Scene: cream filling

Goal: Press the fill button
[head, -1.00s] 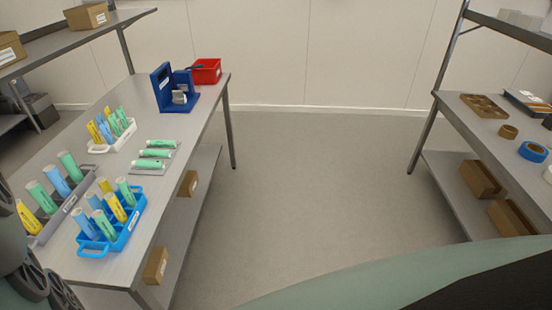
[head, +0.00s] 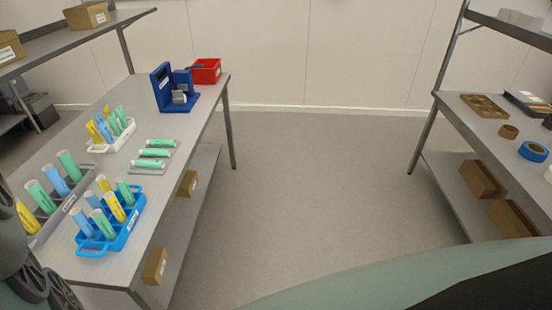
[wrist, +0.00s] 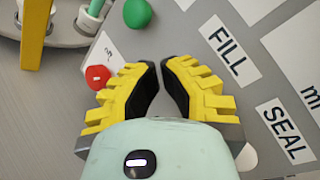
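In the wrist view a grey machine panel carries a white FILL label (wrist: 228,45) and a white SEAL label (wrist: 287,130). A round green button (wrist: 137,13) is at the top, and a round red button (wrist: 97,78) sits left of my gripper (wrist: 160,65). My gripper has yellow fingers with black pads. Its tips are drawn close together with a narrow gap, holding nothing, over the panel between the red button and the FILL label. I cannot tell whether the tips touch the panel. Any button under the fingers is hidden. The head view shows neither the gripper nor this panel.
In the wrist view a yellow post (wrist: 35,32) and holders stand at the upper left. In the head view the left table holds a blue tube rack (head: 135,222), a blue fixture (head: 161,86) and a red bin (head: 207,70). A shelved table stands right; the floor between is clear.

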